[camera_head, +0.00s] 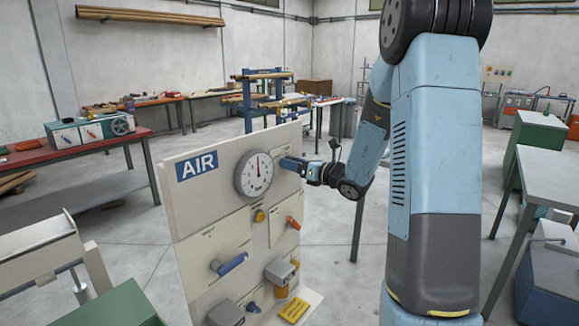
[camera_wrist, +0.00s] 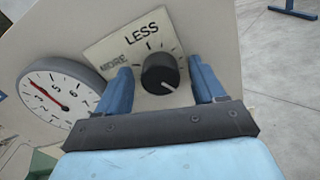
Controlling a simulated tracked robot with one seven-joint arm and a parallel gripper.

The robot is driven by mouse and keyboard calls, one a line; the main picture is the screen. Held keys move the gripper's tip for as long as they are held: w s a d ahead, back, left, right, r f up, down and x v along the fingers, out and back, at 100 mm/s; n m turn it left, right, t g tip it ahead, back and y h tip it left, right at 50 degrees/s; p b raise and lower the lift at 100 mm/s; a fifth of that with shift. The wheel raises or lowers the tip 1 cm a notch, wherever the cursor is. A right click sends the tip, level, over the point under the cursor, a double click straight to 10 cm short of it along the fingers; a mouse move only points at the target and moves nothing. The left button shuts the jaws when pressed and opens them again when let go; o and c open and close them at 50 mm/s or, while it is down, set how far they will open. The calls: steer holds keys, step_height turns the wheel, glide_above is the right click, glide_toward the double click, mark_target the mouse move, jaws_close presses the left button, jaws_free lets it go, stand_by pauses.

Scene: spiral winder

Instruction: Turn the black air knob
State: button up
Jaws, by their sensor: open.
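The black air knob (camera_wrist: 160,74) shows in the wrist view on a cream plate (camera_wrist: 119,49) marked LESS and MORE. Its white pointer line faces down and right in that view. My gripper (camera_wrist: 161,82) is open, with one blue finger on each side of the knob and a visible gap to each. I cannot tell how deep the fingers reach along the knob. In the head view my gripper (camera_head: 290,163) is at the upper right of the AIR panel (camera_head: 207,241), and the knob is hidden there.
A round gauge (camera_head: 254,174) is left of my gripper on the panel; it also shows in the wrist view (camera_wrist: 58,98). Below are an orange-red handle (camera_head: 293,223), a yellow knob (camera_head: 260,216) and a blue handle (camera_head: 232,264). A grey table (camera_head: 552,180) stands at the right.

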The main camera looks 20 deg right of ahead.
steer(key=v, duration=1.3)
steer(key=shift+s+d, duration=0.25)
steer(key=shift+s, duration=0.05)
steer(key=shift+f, duration=0.1)
steer(key=s+a+r+n+g, duration=0.3)
steer(key=s+a+n+g, duration=0.8)
steer(key=s+a+n, duration=0.5)
steer(key=s+d+r+n+t+h, duration=0.1)
steer(key=s+d+r+n+h, duration=0.1)
steer(key=s+n+h, duration=0.3)
steer(key=s+d+r+n+t+h, duration=0.1)
steer(key=s+d+n+h, duration=0.3)
steer(key=n, duration=0.6)
steer(key=shift+s+r+n+h, duration=0.4)
steer(key=shift+s+r+h, duration=0.15)
steer(key=shift+r+h, duration=0.25)
